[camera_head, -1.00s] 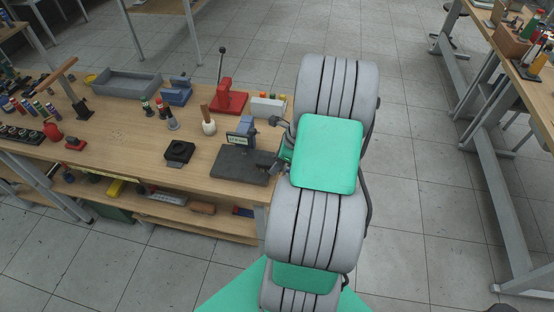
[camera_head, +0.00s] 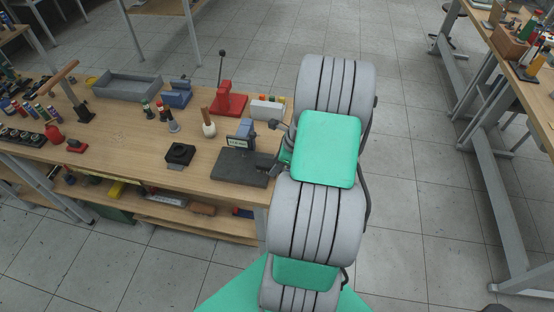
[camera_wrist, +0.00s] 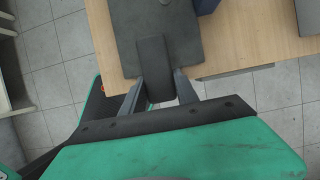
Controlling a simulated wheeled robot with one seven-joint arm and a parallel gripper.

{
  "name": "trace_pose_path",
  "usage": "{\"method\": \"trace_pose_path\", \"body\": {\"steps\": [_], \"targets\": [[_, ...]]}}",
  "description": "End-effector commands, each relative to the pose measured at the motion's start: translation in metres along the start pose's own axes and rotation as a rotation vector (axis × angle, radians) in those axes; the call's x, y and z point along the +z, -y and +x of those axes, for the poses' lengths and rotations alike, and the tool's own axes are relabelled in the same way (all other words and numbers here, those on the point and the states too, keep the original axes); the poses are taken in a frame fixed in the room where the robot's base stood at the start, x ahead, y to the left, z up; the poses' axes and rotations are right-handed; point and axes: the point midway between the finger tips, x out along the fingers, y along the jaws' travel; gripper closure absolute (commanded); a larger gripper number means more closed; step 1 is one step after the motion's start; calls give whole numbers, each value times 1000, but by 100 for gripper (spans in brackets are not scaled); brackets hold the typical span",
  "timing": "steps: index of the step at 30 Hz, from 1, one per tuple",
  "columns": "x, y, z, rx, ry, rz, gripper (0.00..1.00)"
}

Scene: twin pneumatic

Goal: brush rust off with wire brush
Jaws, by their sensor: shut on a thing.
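My gripper (camera_wrist: 160,88) is shut on a dark, narrow block (camera_wrist: 156,68), seen between its fingers in the wrist view. I take this block to be the wire brush; its bristles are not visible. The block overlaps the near edge of a dark grey plate (camera_wrist: 186,35) in that view. The plate also shows in the head view (camera_head: 236,168), lying at the right end of the workbench. There my gripper (camera_head: 274,168) is at the plate's right edge, partly hidden by my arm. I cannot make out rust on the plate, or tell whether the block touches it.
A blue device with a white label (camera_head: 240,140) stands at the plate's back edge. A black block (camera_head: 179,153), a white pot with a brown handle (camera_head: 209,128) and a red lever press (camera_head: 230,103) stand nearby. Bare wood of the workbench (camera_head: 130,150) lies to the left.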

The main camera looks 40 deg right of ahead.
Motion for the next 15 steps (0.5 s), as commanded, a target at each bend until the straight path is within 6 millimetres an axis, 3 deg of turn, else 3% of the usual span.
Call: {"method": "trace_pose_path", "body": {"steps": [5, 15], "targets": [[-1, -2, 2, 6, -2, 2, 100], [-2, 22, 2, 4, -2, 4, 100]]}}
